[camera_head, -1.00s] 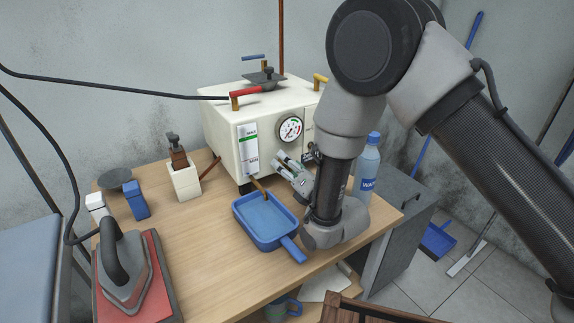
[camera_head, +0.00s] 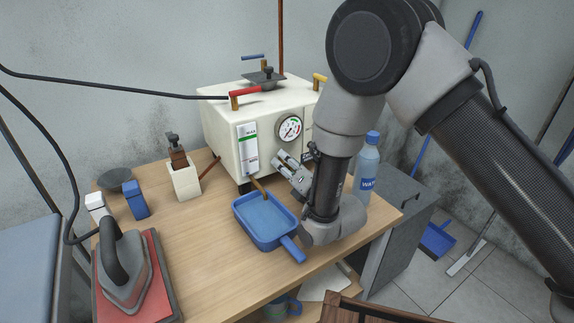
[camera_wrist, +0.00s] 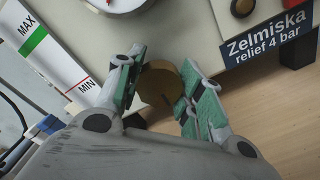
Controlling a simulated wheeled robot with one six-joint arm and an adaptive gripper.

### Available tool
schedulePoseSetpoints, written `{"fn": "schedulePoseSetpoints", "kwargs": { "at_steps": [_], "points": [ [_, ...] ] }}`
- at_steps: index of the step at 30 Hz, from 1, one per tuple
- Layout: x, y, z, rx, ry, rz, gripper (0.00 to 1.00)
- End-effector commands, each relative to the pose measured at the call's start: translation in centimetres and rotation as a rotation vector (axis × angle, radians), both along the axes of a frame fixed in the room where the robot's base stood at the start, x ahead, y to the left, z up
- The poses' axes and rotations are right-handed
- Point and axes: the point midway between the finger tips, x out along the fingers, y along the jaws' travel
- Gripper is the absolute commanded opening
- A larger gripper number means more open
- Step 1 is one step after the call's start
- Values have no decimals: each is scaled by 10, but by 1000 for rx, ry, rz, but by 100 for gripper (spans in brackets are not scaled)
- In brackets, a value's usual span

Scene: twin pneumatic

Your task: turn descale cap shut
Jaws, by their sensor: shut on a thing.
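The descale cap (camera_wrist: 159,84) is a round brass-coloured disc low on the front of the cream boiler box (camera_head: 222,136). In the wrist view it sits between the green-padded fingers of my gripper (camera_wrist: 160,92), which are shut on it from both sides. In the head view my gripper (camera_head: 283,164) reaches to the low front of the boiler, and the cap is hidden there behind the fingers and wrist. A brass pipe (camera_head: 257,187) shows just left of my gripper, above the blue tray.
A blue tray (camera_head: 238,214) with a handle lies just below my gripper. A water bottle (camera_head: 367,165) stands right of my arm. An iron (camera_head: 122,265) on a red pad is at the front left. The table's middle left is clear.

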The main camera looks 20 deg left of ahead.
Motion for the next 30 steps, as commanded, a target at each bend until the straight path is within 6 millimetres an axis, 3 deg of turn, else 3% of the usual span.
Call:
{"fn": "schedulePoseSetpoints", "kwargs": {
  "at_steps": [30],
  "points": [
    [0, -1, -1, 564, 664, -3, 13]
  ]
}}
